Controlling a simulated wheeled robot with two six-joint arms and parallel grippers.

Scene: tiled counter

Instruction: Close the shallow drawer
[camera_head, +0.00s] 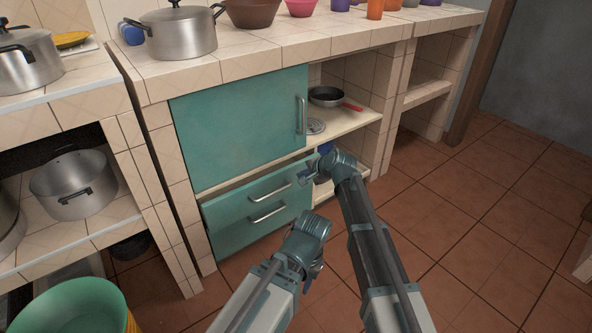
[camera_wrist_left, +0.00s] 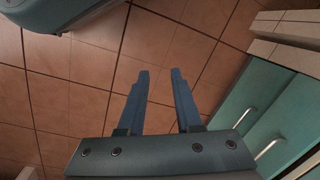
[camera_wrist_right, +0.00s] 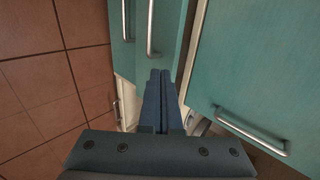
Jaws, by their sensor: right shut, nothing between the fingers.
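The shallow drawer (camera_head: 240,198) is the upper of two teal drawer fronts with metal handles, low in the counter. It stands out a little, with a dark gap above its front. My right gripper (camera_head: 306,174) is shut and empty, at the right end of the drawer front; contact cannot be told. In the right wrist view its closed fingers (camera_wrist_right: 160,75) point at the drawer fronts, close to a drawer handle (camera_wrist_right: 152,30). My left gripper (camera_wrist_left: 161,72) is open and empty over the floor; the drawer handles show at the right of that view.
A teal door (camera_head: 235,125) with a metal handle is above the drawers. A shelf with a black pan (camera_head: 326,96) is to the right. Pots stand on the counter and left shelves. A green basin (camera_head: 70,305) is at lower left. The floor at right is clear.

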